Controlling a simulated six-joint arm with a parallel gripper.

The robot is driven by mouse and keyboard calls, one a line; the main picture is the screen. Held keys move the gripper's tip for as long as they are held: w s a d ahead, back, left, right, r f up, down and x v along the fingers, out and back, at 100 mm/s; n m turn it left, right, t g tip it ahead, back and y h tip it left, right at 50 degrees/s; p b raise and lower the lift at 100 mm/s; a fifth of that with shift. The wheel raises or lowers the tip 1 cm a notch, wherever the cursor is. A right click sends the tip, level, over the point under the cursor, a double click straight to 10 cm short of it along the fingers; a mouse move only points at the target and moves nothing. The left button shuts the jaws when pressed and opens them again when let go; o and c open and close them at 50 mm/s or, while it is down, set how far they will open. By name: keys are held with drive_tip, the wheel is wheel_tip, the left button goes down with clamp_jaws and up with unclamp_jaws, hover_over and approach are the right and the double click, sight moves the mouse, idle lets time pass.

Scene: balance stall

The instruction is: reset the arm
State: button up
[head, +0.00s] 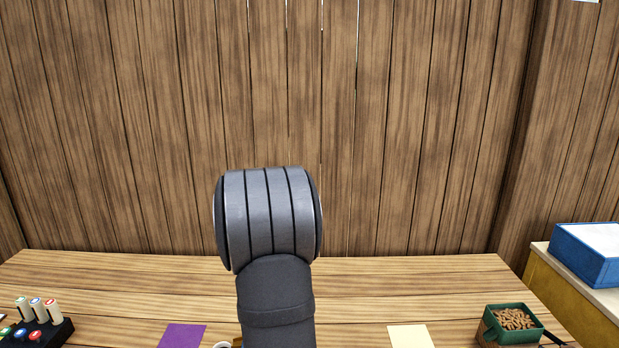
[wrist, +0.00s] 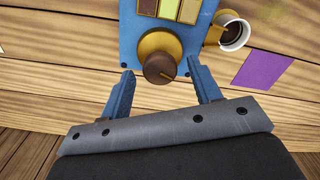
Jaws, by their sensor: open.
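My gripper (wrist: 159,87) shows in the wrist view with its two blue fingers spread apart. A brown round knob (wrist: 160,67) on a yellow-brown base shows between and just beyond the fingertips. The knob sits on a blue panel (wrist: 143,14) with coloured patches. I cannot tell whether the fingers touch the knob; nothing appears gripped. In the head view my arm stands upright in the middle, and my gripper is not visible there.
A white cup (wrist: 234,34) with dark contents stands beside the blue panel, near a purple square (wrist: 262,68).

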wheel_tip(320, 180, up, 17)
wheel_tip(320, 180, down, 18)
drive_tip(key=shift+r, duration=0.15)
drive_tip(key=n, duration=0.3)
drive_tip(key=shift+n, duration=0.4)
wheel_tip(320, 180, up, 17)
drive_tip(key=s+d+m+t, duration=0.1)
drive_tip(key=s+d+m, duration=0.3)
drive_tip(key=d, duration=0.9)
drive_tip(key=shift+s+d+f+t, duration=0.2)
drive_tip(key=shift+s+f+t, duration=0.15)
drive_tip(key=shift+s+t, duration=0.1)
drive_tip(key=shift+a, duration=0.1)
